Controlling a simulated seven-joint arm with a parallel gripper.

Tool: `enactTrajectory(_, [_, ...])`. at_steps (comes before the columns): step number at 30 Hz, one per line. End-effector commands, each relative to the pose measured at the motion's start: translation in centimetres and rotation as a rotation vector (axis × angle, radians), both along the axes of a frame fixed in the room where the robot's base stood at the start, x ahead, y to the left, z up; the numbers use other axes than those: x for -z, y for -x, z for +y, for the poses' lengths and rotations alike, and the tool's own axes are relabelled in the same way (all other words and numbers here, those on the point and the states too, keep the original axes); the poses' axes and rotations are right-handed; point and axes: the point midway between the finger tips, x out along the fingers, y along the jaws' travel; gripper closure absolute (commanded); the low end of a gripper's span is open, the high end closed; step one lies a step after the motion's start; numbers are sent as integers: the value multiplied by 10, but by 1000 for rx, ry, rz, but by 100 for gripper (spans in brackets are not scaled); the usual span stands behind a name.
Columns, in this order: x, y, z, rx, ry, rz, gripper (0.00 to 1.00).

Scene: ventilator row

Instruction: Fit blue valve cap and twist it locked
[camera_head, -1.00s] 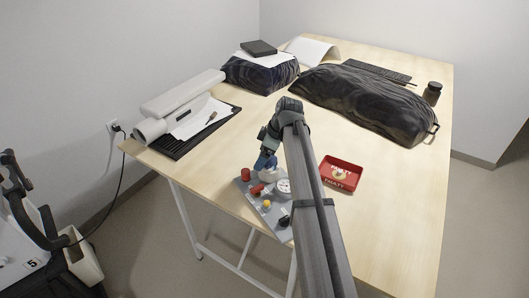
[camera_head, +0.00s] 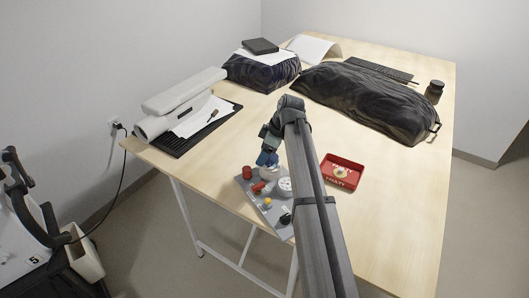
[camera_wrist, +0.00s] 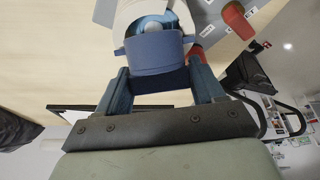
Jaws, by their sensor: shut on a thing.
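The blue valve cap (camera_wrist: 155,52) is between the two fingers of my gripper (camera_wrist: 158,66) in the wrist view. My gripper is shut on it. The cap lies over the near end of a cream-white round fitting (camera_wrist: 128,12), with a lighter blue curved part showing inside. I cannot tell whether the cap is seated or only close to the fitting. In the head view my gripper (camera_head: 267,159) is over the back part of the grey valve panel (camera_head: 248,192), and the cap is too small there to make out clearly.
The panel carries a red knob (camera_head: 247,172), a red lever (camera_head: 259,187), a yellow knob (camera_head: 267,202), a white gauge (camera_head: 285,185) and a black knob (camera_head: 286,218). A red tray (camera_head: 328,178) stands right of my arm. A black bag (camera_head: 365,100) lies behind; bare table separates them.

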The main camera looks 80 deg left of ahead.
Motion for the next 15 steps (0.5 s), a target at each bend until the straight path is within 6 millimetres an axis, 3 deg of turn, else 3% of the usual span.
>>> enactTrajectory(5, [0, 1, 0, -62, 2, 0, 57])
enactTrajectory(15, [0, 6, -8, -374, 1, 0, 57])
